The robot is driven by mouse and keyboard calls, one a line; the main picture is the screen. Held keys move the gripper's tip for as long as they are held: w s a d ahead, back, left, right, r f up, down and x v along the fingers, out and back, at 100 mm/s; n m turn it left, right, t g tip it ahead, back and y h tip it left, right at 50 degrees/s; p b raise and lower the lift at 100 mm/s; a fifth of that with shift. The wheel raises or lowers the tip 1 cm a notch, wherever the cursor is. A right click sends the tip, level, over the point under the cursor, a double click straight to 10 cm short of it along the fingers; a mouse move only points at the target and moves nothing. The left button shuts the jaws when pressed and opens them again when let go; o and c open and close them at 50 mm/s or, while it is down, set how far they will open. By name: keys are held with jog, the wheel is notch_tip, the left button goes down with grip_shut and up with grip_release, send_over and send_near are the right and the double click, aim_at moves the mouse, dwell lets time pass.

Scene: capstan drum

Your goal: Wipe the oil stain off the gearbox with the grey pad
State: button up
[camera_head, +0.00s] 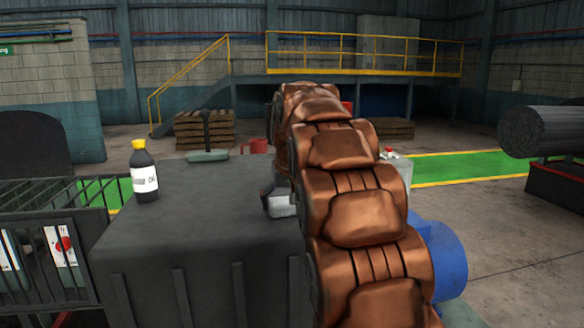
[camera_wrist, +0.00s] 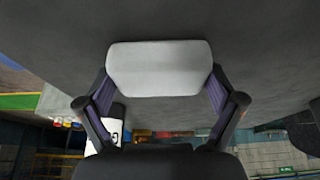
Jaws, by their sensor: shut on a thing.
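The gearbox (camera_head: 190,225) is a large dark grey box with a flat top, left of my copper arm in the head view. The grey pad (camera_wrist: 160,69) is a pale rounded block held between the two fingers of my gripper (camera_wrist: 160,78) in the wrist view. The gearbox's dark top (camera_wrist: 262,50) spreads around it there. In the head view, my arm mostly hides the gripper; a pale block (camera_head: 282,205) shows low at its left side. I cannot tell whether the pad touches the surface. I see no distinct oil stain in either view.
A dark bottle (camera_head: 144,172) with a yellow cap and white label stands at the gearbox's left edge. A grey-green piece (camera_head: 207,156) sits at the back edge. A black railing (camera_head: 50,215) is at left, a blue round part (camera_head: 445,260) at right. The top's front left is clear.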

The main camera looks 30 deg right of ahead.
jog(key=shift+s+d, duration=0.15)
jog(key=shift+d, duration=0.3)
jog(key=shift+s+d+r, duration=0.1)
jog(key=shift+d+r, duration=0.1)
jog(key=shift+r, duration=0.05)
notch_tip(320, 180, up, 3)
jog(key=shift+a+f+p, duration=0.1)
jog(key=shift+f+p, duration=0.1)
jog(key=shift+p, duration=0.4)
jog(key=shift+r+p, duration=1.35)
jog(key=shift+r, duration=1.35)
jog(key=shift+f, duration=0.1)
